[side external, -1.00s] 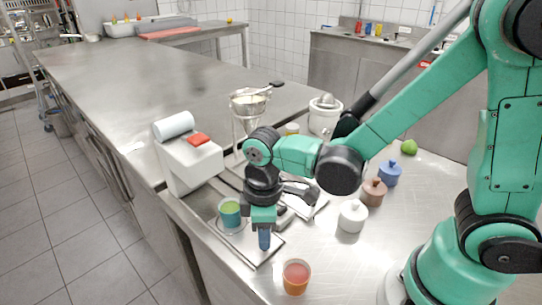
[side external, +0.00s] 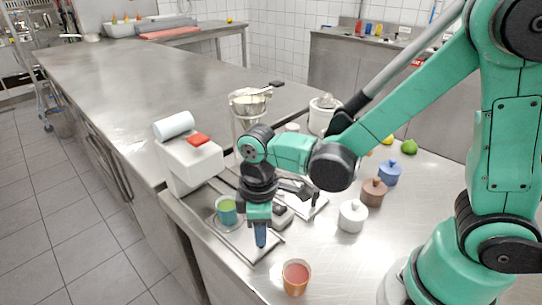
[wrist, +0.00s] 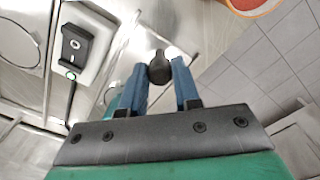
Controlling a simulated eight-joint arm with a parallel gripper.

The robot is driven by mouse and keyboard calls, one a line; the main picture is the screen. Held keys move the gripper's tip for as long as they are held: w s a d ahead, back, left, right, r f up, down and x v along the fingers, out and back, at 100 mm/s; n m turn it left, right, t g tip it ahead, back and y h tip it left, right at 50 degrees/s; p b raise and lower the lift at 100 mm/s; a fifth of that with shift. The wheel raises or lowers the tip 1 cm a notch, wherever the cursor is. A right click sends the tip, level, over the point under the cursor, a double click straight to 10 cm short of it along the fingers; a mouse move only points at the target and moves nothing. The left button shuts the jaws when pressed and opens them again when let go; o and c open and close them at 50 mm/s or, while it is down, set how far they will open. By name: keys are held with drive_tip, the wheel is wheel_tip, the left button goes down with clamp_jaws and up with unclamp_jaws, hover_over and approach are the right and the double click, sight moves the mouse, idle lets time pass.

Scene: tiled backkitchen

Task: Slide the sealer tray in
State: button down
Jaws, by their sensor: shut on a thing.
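The sealer (side external: 190,163) is a white machine with a film roll and a red top piece, at the left of the counter in the side view. Its metal tray (side external: 238,246) sticks out at the front, with a teal cup of green contents (side external: 227,209) seated in it. My gripper (side external: 261,240) points down at the tray's front end. In the wrist view my fingers (wrist: 161,82) are shut on a dark knob, the tray handle (wrist: 159,67). The tray's inner end is hidden by the sealer and my arm.
An orange cup (side external: 296,276) with pink contents stands near the tray's front end. White (side external: 352,216), brown (side external: 373,191) and blue (side external: 389,173) lidded jars stand to the right. A funnel on a stand (side external: 249,106) is behind my wrist.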

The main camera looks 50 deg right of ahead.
sight(226, 200)
drive_tip(key=w, duration=0.9)
drive_tip(key=shift+w, duration=0.1)
drive_tip(key=c, duration=0.6)
unclamp_jaws()
wheel_tip(226, 200, up, 6)
drive_tip(key=shift+f, duration=0.2)
drive_tip(key=shift+d+r, duration=0.1)
